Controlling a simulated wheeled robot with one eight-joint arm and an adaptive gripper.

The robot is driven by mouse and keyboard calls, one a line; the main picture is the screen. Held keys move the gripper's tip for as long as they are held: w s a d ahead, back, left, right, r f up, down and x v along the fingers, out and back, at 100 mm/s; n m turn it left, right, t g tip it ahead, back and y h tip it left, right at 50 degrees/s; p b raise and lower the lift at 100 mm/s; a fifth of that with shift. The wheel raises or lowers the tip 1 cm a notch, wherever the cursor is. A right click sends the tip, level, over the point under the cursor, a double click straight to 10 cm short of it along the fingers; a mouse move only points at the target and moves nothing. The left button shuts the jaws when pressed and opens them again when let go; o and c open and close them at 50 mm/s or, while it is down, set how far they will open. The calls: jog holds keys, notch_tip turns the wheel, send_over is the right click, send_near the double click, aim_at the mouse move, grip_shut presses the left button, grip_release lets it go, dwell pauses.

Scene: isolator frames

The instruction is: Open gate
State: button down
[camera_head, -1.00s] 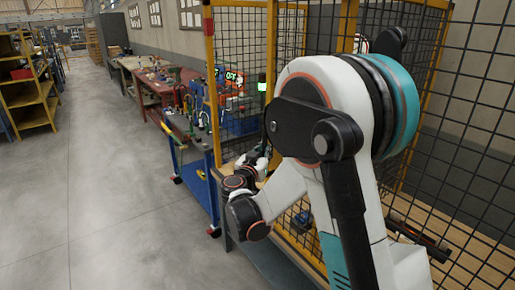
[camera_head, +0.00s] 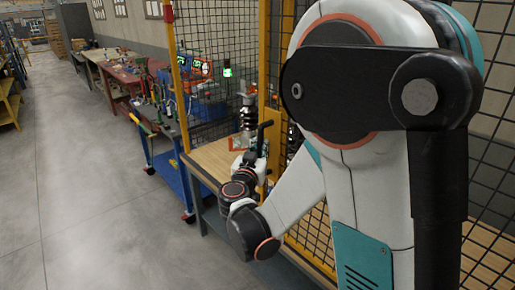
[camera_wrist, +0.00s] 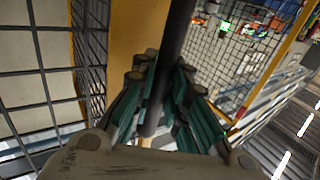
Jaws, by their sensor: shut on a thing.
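The gate is a yellow-framed black mesh panel, and its yellow edge (camera_head: 274,95) stands upright in the head view, left of my arm. Its black bar handle (camera_head: 265,130) sits on that edge, and it also runs upright through the wrist view (camera_wrist: 178,30). My gripper (camera_head: 246,166) is at the handle's lower part. In the wrist view my gripper's teal fingers (camera_wrist: 165,78) lie on both sides of the bar and are shut on it. The yellow frame (camera_wrist: 135,35) is just behind the bar. My arm hides much of the gate in the head view.
A wooden worktop (camera_head: 212,160) with a metal device (camera_head: 247,116) shows left of the gate edge. A yellow post (camera_head: 176,75) and mesh stand farther left. A blue cart (camera_head: 170,178) and red table (camera_head: 118,85) are beyond. The floor at left is clear.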

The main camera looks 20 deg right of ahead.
jog(key=c, duration=1.6)
grip_release()
jog(key=shift+o, duration=0.2)
jog(key=shift+a, duration=0.1)
jog(key=v, duration=1.2)
jog(key=shift+w, duration=0.1)
